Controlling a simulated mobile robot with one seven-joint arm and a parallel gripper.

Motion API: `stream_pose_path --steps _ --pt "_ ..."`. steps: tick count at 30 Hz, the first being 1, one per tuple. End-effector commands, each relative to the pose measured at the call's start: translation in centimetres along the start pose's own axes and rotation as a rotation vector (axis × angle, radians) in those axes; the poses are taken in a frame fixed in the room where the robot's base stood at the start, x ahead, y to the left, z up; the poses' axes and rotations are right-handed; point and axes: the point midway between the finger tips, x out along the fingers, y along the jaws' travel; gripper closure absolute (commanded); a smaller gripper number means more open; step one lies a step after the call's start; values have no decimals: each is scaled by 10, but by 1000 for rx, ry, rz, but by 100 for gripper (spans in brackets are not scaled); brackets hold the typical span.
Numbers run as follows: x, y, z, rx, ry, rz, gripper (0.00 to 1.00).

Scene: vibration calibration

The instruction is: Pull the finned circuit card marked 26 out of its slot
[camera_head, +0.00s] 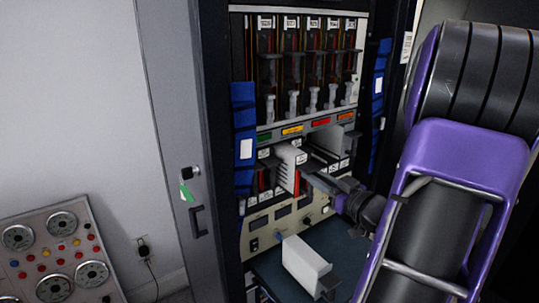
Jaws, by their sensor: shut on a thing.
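A pale finned circuit card (286,160) stands upright in the lower slot row of the rack, with ribbed fins and a red strip near its front. It stands out in front of the row, and I cannot tell how far it is still in its slot. Its number is too small to read. My gripper (309,182) reaches in from the right and is shut on the front of this card. The jaws hide part of the card's front edge.
A white box-like module (306,262) with a dark handle lies on the dark shelf (265,268) below. An upper row of cards (310,75) fills the rack above. The cabinet door (165,120) is at left. A gauge panel (60,250) is at lower left.

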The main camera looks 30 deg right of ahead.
Motion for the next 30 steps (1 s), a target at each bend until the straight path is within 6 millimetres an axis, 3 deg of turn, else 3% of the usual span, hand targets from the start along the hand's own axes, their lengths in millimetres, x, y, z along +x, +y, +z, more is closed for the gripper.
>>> stream_pose_path --steps 30 --pt "-82 0 -1 -1 1 2 100"
